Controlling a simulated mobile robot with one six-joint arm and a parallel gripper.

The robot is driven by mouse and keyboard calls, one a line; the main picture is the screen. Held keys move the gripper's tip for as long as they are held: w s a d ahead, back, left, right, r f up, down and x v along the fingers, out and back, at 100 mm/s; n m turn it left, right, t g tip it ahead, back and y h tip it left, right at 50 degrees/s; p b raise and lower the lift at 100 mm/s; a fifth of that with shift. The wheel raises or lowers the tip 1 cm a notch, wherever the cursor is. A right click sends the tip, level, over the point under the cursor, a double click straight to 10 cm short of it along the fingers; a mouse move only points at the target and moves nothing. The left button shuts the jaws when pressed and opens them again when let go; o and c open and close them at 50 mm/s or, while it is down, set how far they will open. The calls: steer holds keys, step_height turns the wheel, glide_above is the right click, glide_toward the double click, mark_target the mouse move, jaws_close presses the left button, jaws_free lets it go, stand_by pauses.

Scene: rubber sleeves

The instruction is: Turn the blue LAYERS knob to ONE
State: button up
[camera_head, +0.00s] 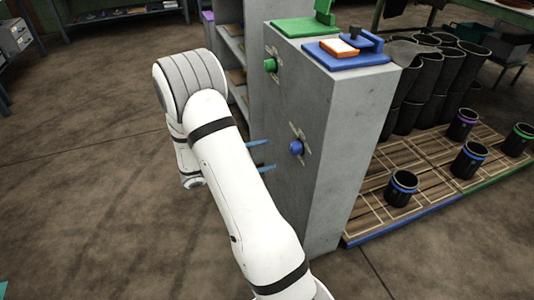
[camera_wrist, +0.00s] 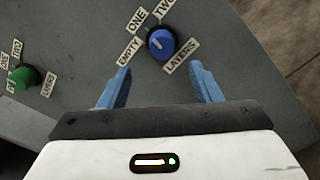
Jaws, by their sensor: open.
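The blue LAYERS knob (camera_head: 296,148) is on the side face of a grey cabinet (camera_head: 345,130). In the wrist view the knob (camera_wrist: 160,43) has labels around it: EMPTY at its left, ONE (camera_wrist: 137,20) at upper left, TWO above, and LAYERS at lower right. A small pale mark shows on the knob, but I cannot tell for sure which label it points at. My gripper (camera_wrist: 162,68) is open and empty, its two blue fingers apart and facing the knob. In the head view the fingers (camera_head: 269,155) stop short of the knob, one higher and one lower.
A green knob (camera_head: 270,65) with its own labels is on the same face; it also shows in the wrist view (camera_wrist: 24,77). Green and blue pads top the cabinet. Black sleeves (camera_head: 402,187) stand on a wooden pallet (camera_head: 430,205) at right. The floor at left is clear.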

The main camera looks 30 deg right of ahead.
mark_target(291, 149)
steer(key=shift+m, duration=0.7)
steer(key=b+x, duration=0.1)
steer(key=x, duration=0.3)
steer(key=b+x, duration=0.2)
steer(key=x, duration=0.2)
steer(key=shift+s, duration=0.2)
steer(key=shift+a, duration=0.1)
